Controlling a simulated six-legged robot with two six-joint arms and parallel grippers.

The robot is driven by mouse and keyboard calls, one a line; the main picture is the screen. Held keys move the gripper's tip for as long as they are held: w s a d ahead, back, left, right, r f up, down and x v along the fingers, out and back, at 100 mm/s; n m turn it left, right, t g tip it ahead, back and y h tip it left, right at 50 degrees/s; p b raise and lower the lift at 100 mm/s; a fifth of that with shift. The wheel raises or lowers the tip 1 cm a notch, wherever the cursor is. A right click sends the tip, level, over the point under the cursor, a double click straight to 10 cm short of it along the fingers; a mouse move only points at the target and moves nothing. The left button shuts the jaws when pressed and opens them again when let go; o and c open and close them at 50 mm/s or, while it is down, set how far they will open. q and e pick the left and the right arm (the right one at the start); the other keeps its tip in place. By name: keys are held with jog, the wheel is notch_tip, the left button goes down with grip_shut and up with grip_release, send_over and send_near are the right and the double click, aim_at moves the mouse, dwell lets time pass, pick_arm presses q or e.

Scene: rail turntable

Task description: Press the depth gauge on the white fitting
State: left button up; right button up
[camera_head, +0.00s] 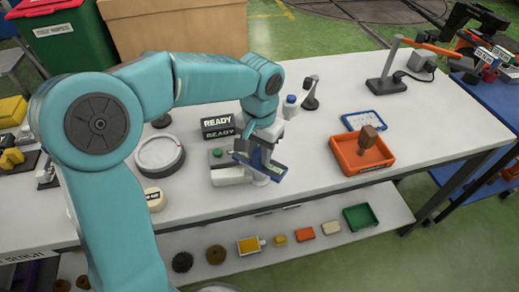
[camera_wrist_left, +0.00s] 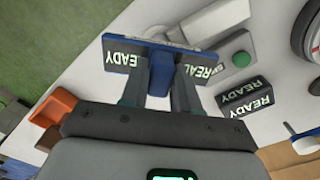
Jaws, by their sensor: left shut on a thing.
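A white fitting (camera_head: 230,176) lies on the bench just left of and below the gauge in the head view. It also shows behind the gauge in the left wrist view (camera_wrist_left: 222,17). The gauge overlaps its end, and I cannot tell whether they touch. My right gripper is in neither view.
A green button box (camera_head: 217,155) and a black READY display (camera_head: 217,127) stand close by the fitting. A round white dial (camera_head: 160,154) is to the left. An orange tray (camera_head: 345,160) with a brown-handled stamp is to the right. Clear bench lies between.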

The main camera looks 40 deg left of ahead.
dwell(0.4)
pick_arm(q)
notch_tip(320, 180, up, 7)
jog(key=p, duration=0.6)
jog(key=shift+f, duration=0.1)
